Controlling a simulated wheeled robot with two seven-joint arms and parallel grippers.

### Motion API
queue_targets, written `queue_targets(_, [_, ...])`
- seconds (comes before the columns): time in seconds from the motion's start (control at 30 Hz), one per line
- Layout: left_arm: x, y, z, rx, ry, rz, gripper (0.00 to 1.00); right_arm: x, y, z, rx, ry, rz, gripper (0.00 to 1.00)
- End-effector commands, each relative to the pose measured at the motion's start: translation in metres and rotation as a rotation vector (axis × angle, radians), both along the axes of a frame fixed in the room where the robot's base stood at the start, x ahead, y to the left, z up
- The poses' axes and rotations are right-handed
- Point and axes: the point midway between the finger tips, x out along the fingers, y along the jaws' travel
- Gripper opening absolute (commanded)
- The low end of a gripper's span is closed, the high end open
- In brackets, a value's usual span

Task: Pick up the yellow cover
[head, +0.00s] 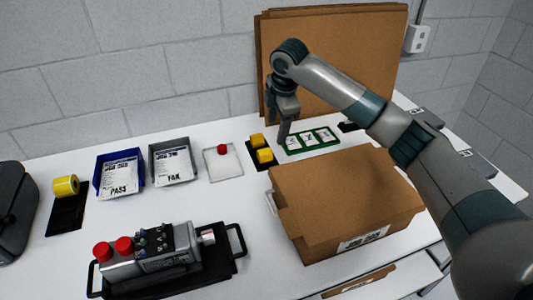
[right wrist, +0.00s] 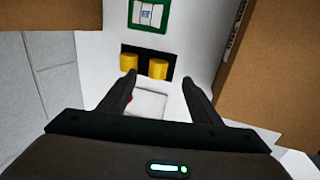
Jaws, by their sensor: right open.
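Two yellow covers, the rear one (head: 257,140) and the front one (head: 264,156), sit on a small black holder (head: 250,150) on the white table. My right gripper (head: 284,138) points down just right of the covers in the head view. In the right wrist view its two fingers (right wrist: 160,82) are spread and empty, with the covers beyond the tips. My left gripper is not in view.
A cardboard box (head: 340,195) stands close in front on the right, and cardboard sheets (head: 330,50) lean behind. A green-framed card tray (head: 318,132) lies beside the covers. A clear tray (head: 222,165) with a red cap, grey bin (head: 173,172) and blue bin (head: 119,185) stand left.

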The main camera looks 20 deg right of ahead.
Motion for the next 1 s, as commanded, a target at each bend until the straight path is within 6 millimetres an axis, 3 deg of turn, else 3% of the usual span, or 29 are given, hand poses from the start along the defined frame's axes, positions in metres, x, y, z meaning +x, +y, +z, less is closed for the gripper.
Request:
queue_targets(0.4, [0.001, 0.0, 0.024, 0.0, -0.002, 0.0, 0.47, 0.017, 0.001, -0.065, 0.0, 0.003, 0.0, 0.58])
queue_targets(0.57, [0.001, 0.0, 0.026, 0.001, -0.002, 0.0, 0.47, 0.02, 0.001, -0.075, -0.001, 0.001, 0.0, 0.58])
queue_targets(1.0, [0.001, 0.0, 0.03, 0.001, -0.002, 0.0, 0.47, 0.021, 0.002, -0.079, 0.0, 0.001, 0.001, 0.58])
